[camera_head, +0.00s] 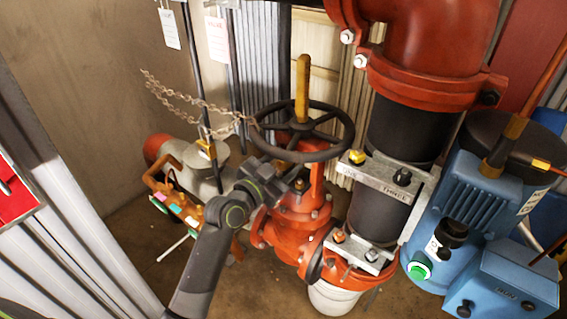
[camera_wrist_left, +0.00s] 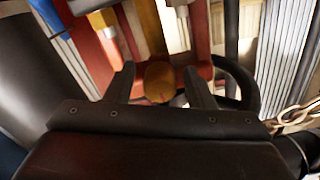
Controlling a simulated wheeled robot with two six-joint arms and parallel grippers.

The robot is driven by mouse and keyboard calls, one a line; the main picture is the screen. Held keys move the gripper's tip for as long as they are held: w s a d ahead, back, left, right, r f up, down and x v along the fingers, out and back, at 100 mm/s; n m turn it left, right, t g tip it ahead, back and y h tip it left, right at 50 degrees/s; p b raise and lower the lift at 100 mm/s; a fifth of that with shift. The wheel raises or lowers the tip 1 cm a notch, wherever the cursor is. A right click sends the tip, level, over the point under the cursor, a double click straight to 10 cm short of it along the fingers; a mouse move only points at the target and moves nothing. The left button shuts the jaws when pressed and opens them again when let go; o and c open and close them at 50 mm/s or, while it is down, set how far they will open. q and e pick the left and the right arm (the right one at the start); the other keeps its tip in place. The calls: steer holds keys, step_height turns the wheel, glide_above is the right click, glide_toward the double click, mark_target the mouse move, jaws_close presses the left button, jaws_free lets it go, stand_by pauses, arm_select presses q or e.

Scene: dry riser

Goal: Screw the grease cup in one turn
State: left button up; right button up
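My left arm reaches up from the bottom in the head view, and its dark gripper (camera_head: 288,184) is at the red valve (camera_head: 300,215), just below the black handwheel (camera_head: 325,153). In the left wrist view a round brass-brown cap (camera_wrist_left: 160,82), which looks like the grease cup, sits between the two fingers of my left gripper (camera_wrist_left: 160,88). A gap shows on each side of it, so the gripper looks open around the cup. In the head view the cup is not distinguishable, probably hidden by the gripper. My right gripper is not in view.
A tan stem (camera_head: 302,88) rises through the handwheel. A chain (camera_head: 195,103) hangs left of it. A black pipe (camera_head: 405,128) with grey brackets stands close on the right, beside a blue motor (camera_head: 430,205).

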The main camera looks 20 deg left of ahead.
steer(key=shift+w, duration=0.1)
arm_select(q)
steer(key=shift+s+a, duration=0.15)
steer(key=shift+s, duration=0.15)
steer(key=b+v, duration=0.1)
steer(key=v, duration=1.5)
steer(key=shift+s, duration=0.4)
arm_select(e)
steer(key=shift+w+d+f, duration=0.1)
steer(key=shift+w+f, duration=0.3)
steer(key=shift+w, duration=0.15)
arm_select(q)
steer(key=shift+a, duration=0.1)
